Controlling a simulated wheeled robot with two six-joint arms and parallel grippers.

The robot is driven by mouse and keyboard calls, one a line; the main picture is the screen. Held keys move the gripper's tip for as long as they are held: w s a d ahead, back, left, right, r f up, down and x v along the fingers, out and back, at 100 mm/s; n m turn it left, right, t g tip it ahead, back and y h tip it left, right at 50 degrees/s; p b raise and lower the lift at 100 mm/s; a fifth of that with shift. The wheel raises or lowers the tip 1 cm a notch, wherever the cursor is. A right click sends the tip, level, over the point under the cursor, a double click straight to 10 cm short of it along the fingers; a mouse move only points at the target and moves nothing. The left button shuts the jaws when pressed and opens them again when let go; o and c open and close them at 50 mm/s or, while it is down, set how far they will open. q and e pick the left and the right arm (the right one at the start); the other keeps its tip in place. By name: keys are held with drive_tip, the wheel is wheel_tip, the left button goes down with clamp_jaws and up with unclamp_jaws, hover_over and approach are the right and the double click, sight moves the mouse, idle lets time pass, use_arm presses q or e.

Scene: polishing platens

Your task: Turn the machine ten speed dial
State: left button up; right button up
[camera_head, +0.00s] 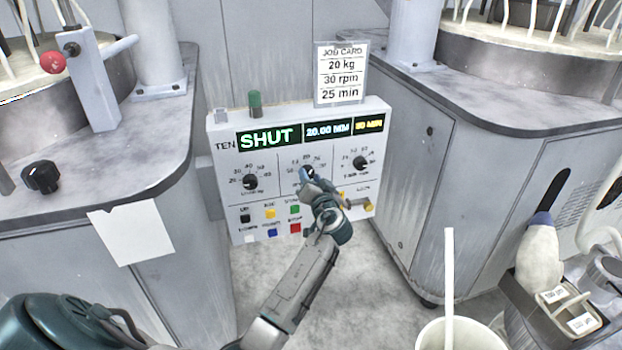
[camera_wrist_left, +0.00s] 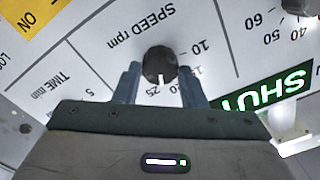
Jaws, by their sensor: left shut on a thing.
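The machine ten control panel (camera_head: 226,190) stands between two grey machines, with a lit display reading SHUT, 20.00 MM and a yellow field. Its middle dial is the speed dial, a black knob labelled SPEED rpm in the left wrist view (camera_wrist_left: 160,66). In that view the knob has a pale pointer mark facing the gripper. My left gripper (camera_head: 308,176) reaches the speed dial in the head view and hides most of it. In the wrist view its two fingers (camera_wrist_left: 160,85) stand on either side of the knob, shut on it. My right gripper is not seen.
A load dial (camera_head: 250,182) and a time dial (camera_head: 360,162) flank the speed dial. Coloured buttons sit below. A job card (camera_head: 341,75) reads 20 kg, 30 rpm, 25 min. A white bucket (camera_head: 460,335) and a caddy with a bottle (camera_head: 537,255) stand at lower right.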

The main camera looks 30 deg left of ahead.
use_arm(q)
drive_tip(key=shift+m, duration=0.5)
drive_tip(key=m+p, duration=0.4)
drive_tip(key=m, duration=0.5)
drive_tip(key=shift+f, duration=0.1)
drive_tip(key=shift+f+m, duration=0.1)
drive_tip(key=shift+m, duration=0.7)
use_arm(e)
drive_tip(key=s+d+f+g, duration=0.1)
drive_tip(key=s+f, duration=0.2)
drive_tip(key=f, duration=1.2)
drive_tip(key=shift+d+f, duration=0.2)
use_arm(q)
drive_tip(key=o, duration=1)
drive_tip(key=shift+d, duration=0.1)
